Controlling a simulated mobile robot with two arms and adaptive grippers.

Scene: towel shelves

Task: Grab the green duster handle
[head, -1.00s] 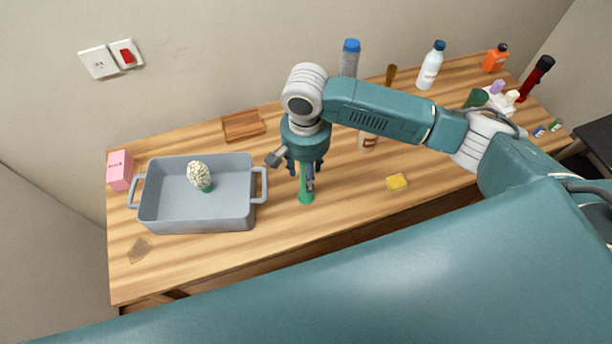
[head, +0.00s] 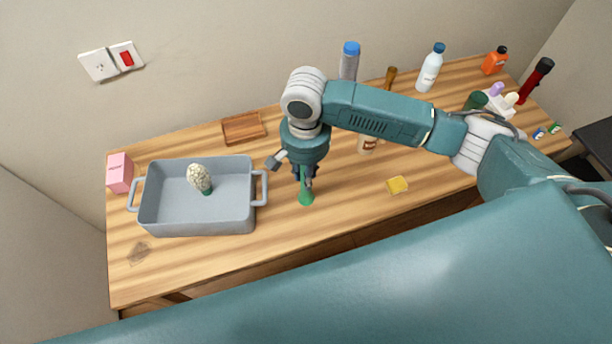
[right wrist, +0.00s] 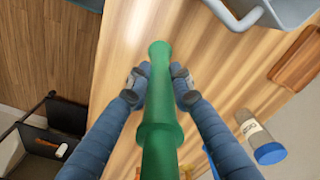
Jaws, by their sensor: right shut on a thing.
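The green duster handle (head: 306,193) stands upright on the wooden table, right of the grey basin. My right gripper (head: 304,180) comes down over it from above and is shut on it. In the right wrist view, the green handle (right wrist: 158,110) runs between the two blue fingers of my right gripper (right wrist: 159,88), with a fingertip pad on each side. The upper part of the duster is hidden by my right wrist in the head view. My left gripper is not in view.
The grey basin (head: 152,217) holds a cream bristled brush head (head: 200,177). Bottles, including a white one (head: 429,70), stand along the back. The table's front is clear.

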